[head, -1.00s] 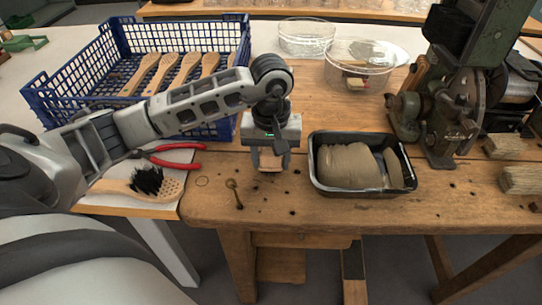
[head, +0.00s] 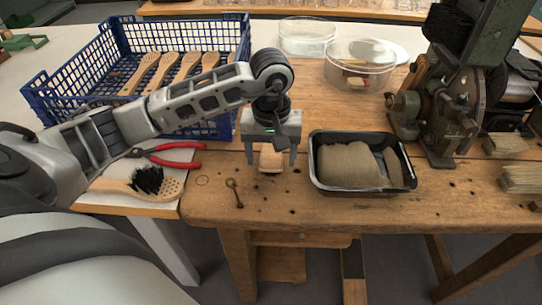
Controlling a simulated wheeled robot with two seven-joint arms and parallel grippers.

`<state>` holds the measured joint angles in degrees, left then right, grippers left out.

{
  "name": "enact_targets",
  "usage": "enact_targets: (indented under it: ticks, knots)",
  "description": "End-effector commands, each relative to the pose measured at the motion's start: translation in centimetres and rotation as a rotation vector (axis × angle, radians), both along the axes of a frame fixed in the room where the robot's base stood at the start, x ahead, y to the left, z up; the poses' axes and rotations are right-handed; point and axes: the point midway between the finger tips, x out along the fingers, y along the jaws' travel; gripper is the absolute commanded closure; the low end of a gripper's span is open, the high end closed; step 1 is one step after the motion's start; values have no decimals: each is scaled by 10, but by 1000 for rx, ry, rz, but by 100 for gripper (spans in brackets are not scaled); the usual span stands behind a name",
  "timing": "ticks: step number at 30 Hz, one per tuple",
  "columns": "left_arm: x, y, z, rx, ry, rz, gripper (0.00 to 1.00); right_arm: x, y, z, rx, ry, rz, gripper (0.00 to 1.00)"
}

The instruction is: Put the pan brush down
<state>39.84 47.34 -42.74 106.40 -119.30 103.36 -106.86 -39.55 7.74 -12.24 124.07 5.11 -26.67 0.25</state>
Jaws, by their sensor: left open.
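The pan brush, a small pale wooden piece (head: 271,160), stands on the wooden bench just left of the black tray. Its upper end is partly hidden by my gripper, and I cannot make out bristles on it. My left gripper (head: 271,157) points down over it. The jaws are open, one finger on each side of the wooden piece, with a visible gap at each side. My right gripper is not in view.
A black tray (head: 315,165) with tan material is close to the right. A blue crate (head: 185,122) holds wooden handles. Glass bowls (head: 357,67) and a green machine (head: 440,115) stand behind.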

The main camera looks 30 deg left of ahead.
Motion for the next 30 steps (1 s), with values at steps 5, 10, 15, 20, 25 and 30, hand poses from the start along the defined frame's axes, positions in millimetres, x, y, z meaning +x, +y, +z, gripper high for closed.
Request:
enact_targets:
  ticks: [5, 10, 15, 20, 25, 30]
  knots:
    - [1, 1, 40, 2, -8, 0, 32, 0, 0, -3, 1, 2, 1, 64]
    - [1, 0, 76, 1, -7, 0, 32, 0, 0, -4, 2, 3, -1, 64]
    - [0, 0, 100, 1, -4, 0, 32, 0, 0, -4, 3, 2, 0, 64]
    - [0, 0, 108, 1, -2, 0, 32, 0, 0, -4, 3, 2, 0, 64]
    - [0, 0, 109, 1, -1, 1, 32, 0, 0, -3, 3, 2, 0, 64]
    - [0, 0, 109, 1, -1, 1, 32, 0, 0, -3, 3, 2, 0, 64]
